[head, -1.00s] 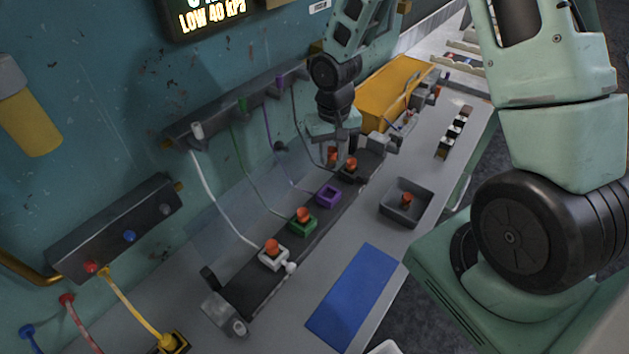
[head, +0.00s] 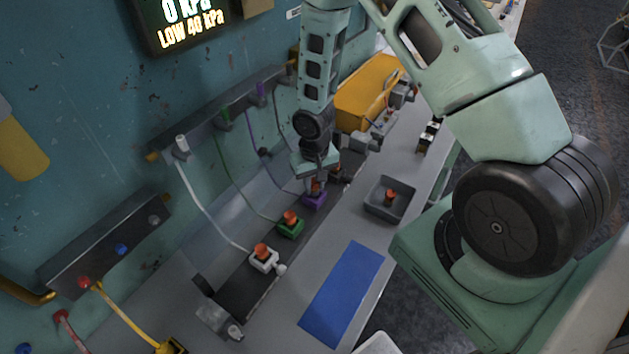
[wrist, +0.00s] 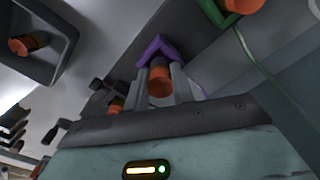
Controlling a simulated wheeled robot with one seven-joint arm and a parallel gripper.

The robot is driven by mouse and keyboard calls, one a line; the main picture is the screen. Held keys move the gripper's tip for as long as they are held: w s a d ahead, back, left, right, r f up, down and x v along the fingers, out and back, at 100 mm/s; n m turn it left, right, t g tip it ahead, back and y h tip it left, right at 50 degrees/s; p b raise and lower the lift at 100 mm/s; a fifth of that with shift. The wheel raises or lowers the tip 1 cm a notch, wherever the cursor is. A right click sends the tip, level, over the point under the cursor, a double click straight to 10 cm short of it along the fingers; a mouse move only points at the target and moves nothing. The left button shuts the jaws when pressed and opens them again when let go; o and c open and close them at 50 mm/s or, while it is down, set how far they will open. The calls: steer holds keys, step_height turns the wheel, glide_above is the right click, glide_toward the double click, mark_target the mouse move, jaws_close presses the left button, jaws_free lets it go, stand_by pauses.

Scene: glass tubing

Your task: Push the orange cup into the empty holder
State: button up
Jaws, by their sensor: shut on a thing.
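My gripper (head: 315,184) points down at the purple holder (head: 314,202) on the dark rail. It is shut on an orange cup (head: 316,187). In the wrist view the cup (wrist: 160,84) sits between the two fingers (wrist: 160,88), its dark lower part at the opening of the purple holder (wrist: 153,48). I cannot tell how deep the cup is in the holder. The green holder (head: 290,230) and white holder (head: 263,264) each have an orange cup. Another cup shows beside the gripper in the wrist view (wrist: 116,104), at the black holder.
A grey tray (head: 376,207) with an orange cup lying or standing in it is right of the rail. A blue mat (head: 341,292) lies in front of it. Tubes run from the holders to a wall manifold (head: 225,117). A yellow box (head: 362,98) stands at the back.

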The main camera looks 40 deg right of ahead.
steer(key=shift+f+b, duration=0.5)
steer(key=shift+f, duration=0.15)
steer(key=o, duration=1)
steer(key=shift+c, duration=0.2)
